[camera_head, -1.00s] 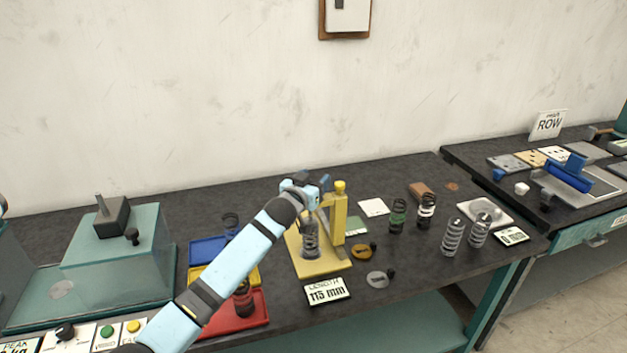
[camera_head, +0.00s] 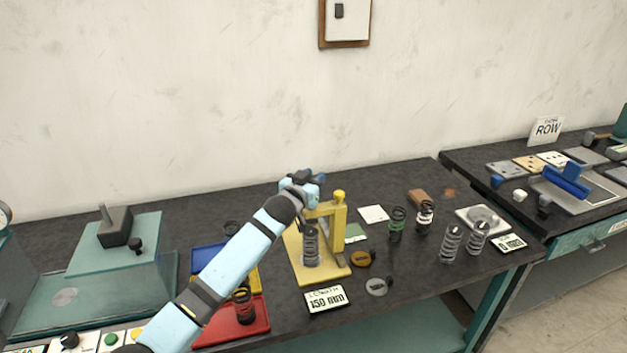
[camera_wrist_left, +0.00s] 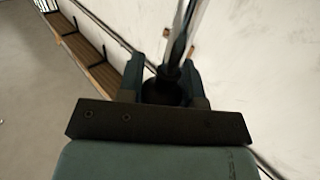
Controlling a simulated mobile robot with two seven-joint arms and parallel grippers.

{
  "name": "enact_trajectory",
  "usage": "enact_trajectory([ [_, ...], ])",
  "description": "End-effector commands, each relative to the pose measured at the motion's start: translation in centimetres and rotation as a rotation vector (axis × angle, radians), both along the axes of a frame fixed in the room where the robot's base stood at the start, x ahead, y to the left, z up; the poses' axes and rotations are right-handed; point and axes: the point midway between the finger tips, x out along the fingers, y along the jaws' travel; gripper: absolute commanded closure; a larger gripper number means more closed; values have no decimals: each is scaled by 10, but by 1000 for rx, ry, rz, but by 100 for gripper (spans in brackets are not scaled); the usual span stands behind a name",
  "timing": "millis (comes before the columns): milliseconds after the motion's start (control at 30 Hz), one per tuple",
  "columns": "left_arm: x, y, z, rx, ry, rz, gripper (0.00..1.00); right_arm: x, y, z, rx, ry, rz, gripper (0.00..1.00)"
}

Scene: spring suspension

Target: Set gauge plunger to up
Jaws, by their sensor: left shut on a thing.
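The yellow length gauge (camera_head: 338,228) stands near the middle of the table, with an upright post and a flat base. A grey coil spring (camera_head: 311,246) stands upright on its base. My left gripper (camera_head: 304,184) is above the spring, beside the top of the post. In the left wrist view my left gripper (camera_wrist_left: 165,88) is shut on a dark plunger knob (camera_wrist_left: 168,90) with a shiny rod running from it. In the head view my gripper hides most of the plunger. The length display (camera_head: 326,299) in front of the gauge appears to read 150 mm. My right gripper is not in view.
Blue, yellow and red trays (camera_head: 247,328) lie left of the gauge, partly behind my left arm. Several springs (camera_head: 451,243) stand to the right. Two small discs (camera_head: 376,286) lie by the base. The wall behind is bare near the gauge.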

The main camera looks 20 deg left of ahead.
Motion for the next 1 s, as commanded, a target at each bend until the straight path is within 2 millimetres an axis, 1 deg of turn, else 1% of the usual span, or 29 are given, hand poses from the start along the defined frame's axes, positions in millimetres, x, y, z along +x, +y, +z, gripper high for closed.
enact_trajectory([
  [33,0,0,4,-3,-9,-1,100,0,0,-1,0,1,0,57],
  [100,1,0,4,-3,-10,-1,100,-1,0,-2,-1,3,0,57],
  [133,1,0,5,-2,-10,-1,65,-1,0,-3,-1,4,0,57],
  [233,0,0,4,-2,-9,-1,42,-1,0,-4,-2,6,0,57],
  [533,-1,0,2,-1,-7,-1,42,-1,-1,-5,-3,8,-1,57],
  [667,-11,2,0,-2,-6,-2,42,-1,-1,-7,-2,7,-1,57],
  [767,-28,5,0,-1,-6,-2,42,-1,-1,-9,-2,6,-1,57],
  [1000,-83,16,0,-1,-7,-2,42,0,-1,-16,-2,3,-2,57],
])
